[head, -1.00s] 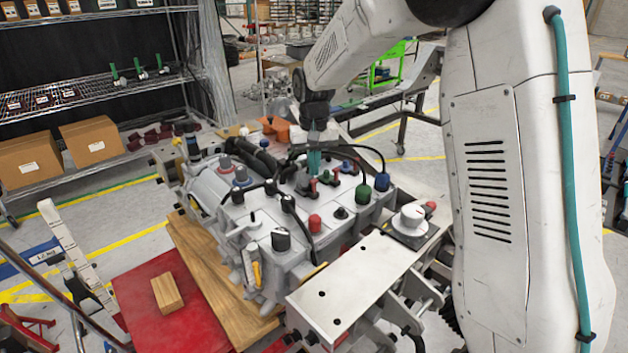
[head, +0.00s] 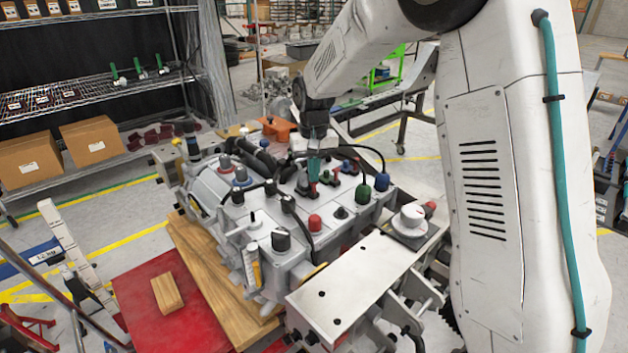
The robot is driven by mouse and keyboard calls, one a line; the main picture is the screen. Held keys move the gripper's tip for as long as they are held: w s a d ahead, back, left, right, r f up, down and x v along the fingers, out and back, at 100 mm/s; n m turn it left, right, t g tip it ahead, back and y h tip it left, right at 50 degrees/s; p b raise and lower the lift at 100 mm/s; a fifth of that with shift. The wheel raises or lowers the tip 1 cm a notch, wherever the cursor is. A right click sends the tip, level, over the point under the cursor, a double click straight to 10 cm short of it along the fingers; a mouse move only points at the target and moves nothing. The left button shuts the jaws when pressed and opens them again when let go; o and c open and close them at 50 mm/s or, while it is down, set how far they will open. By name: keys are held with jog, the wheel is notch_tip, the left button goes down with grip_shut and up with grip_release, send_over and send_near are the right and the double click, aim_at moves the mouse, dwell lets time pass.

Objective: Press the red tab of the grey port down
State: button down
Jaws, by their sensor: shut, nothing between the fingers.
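My gripper (head: 314,172) is shut and empty. Its teal fingertips point down over the top of the grey chassis block, at a cluster of small coloured ports. A small red tab (head: 326,176) shows just right of the fingertips, with a green part close by. The fingertips are very near or touching the parts below them; I cannot tell which. The grey port is too small to single out, and the fingers partly hide that spot.
Black cables arch around the cluster. A green cap (head: 363,194) and a blue cap (head: 382,182) stand to its right. A red cap (head: 314,223) and a black knob (head: 281,239) stand nearer. A flat metal plate (head: 350,285) lies in front.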

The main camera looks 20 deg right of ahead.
jog(key=shift+f, duration=0.25)
jog(key=shift+r, duration=3.55)
jog(key=s+d+r, duration=0.1)
jog(key=s+r, duration=0.1)
jog(key=s, duration=1.7)
jog(key=s+r+n+t, duration=0.1)
jog(key=s+r, duration=0.2)
jog(key=s, duration=1.6)
jog(key=shift+s+d, duration=0.3)
jog(key=shift+d, duration=0.05)
